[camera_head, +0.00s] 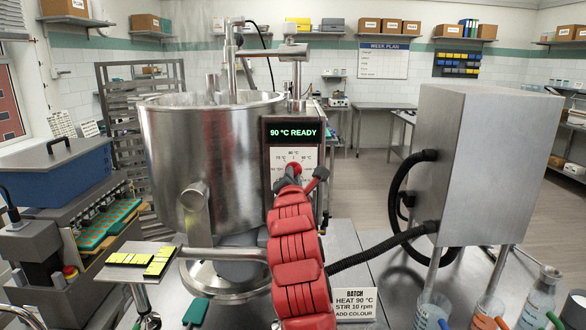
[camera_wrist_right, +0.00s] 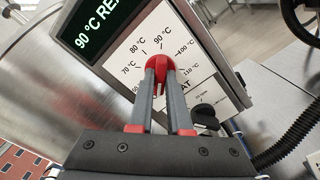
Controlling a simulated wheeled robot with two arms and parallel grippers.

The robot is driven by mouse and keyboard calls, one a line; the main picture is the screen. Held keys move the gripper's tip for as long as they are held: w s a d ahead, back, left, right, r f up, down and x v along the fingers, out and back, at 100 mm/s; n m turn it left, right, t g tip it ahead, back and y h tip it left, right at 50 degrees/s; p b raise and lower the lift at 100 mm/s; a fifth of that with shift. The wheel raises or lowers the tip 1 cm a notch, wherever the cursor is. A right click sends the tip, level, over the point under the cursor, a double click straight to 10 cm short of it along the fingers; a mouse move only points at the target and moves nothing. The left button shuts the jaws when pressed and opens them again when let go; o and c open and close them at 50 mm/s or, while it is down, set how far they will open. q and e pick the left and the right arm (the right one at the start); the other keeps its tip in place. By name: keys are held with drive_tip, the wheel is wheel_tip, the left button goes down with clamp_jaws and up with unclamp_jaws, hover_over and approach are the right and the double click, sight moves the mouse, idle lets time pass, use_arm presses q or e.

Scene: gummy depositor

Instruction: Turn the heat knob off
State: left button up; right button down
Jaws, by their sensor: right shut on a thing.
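The red heat knob (camera_head: 295,168) sits on the white dial plate below a display reading "90 °C READY" (camera_head: 292,132). In the right wrist view the knob (camera_wrist_right: 159,71) is round and red, with temperature marks around it from about 60 to 110 °C. My right gripper (camera_wrist_right: 160,88) is shut on the knob, its two grey fingers on either side of it. In the head view my red right arm comes up from below and hides the lower part of the panel. A black knob (camera_wrist_right: 205,115) sits lower right on the panel. My left gripper is not in view.
A large steel kettle (camera_head: 205,140) stands just left of the panel. A steel cabinet (camera_head: 475,150) with black hoses stands right. A "BATCH" card (camera_head: 355,304) and beakers (camera_head: 432,312) are near the front edge.

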drive_tip(key=shift+f+n, duration=0.15)
drive_tip(key=shift+n, duration=0.15)
idle(0.4)
drive_tip(key=c, duration=0.9)
unclamp_jaws()
drive_tip(key=shift+o, duration=0.2)
drive_tip(key=s+b, duration=0.3)
drive_tip(key=s, duration=1.4)
drive_tip(key=shift+s+b, duration=0.2)
drive_tip(key=shift+b, duration=0.15)
